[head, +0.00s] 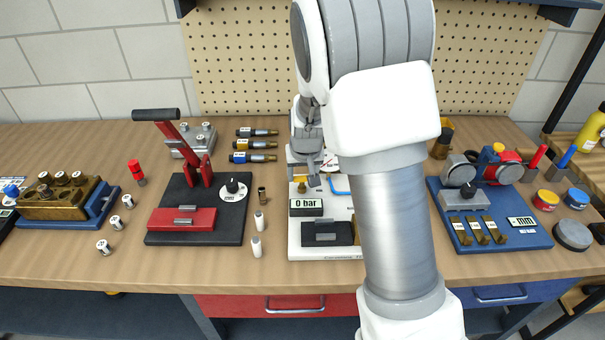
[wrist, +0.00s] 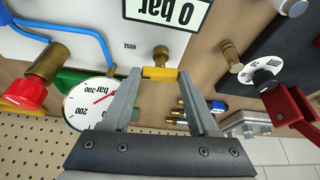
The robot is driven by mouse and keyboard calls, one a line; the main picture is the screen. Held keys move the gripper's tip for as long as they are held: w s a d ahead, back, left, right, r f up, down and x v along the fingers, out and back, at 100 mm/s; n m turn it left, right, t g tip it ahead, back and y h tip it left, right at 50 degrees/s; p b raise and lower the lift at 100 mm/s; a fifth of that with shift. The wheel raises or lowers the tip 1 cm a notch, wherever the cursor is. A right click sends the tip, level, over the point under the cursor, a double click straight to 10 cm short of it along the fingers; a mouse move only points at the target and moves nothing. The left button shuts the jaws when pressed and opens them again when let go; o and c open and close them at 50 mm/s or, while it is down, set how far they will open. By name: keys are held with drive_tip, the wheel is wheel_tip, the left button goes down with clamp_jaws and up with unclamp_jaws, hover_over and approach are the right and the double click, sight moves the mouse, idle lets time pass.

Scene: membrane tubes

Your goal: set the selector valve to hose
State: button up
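The selector valve has a brass stem (wrist: 161,54) and a yellow handle (wrist: 160,73) on the white panel (wrist: 215,22). In the wrist view the handle lies crosswise between my fingertips. A small HOSE label (wrist: 131,46) is printed on the panel to the left of the stem. My gripper (wrist: 160,76) is open, its fingers on either side of the handle; I cannot tell whether they touch it. In the head view my gripper (head: 305,160) hangs over the back left of the white panel (head: 291,245), and the valve is partly hidden under it.
A 0 bar display (head: 306,207) and a black block (head: 328,233) are on the panel. A gauge (wrist: 90,103), a blue hose (wrist: 70,31) and a red-capped brass fitting (wrist: 25,92) are close by. A red lever press (head: 187,158) stands left; a blue fixture (head: 520,236) stands right.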

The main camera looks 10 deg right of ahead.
drive_tip(key=c, duration=0.7)
drive_tip(key=shift+a+r+m+p, duration=0.1)
drive_tip(key=shift+m+p, duration=0.3)
drive_tip(key=shift+p, duration=0.25)
drive_tip(key=shift+m+h, duration=0.3)
drive_tip(key=o, duration=1.4)
drive_tip(key=shift+c, duration=0.2)
drive_tip(key=p+v, duration=0.2)
drive_tip(key=v, duration=1.5)
drive_tip(key=shift+r, duration=0.15)
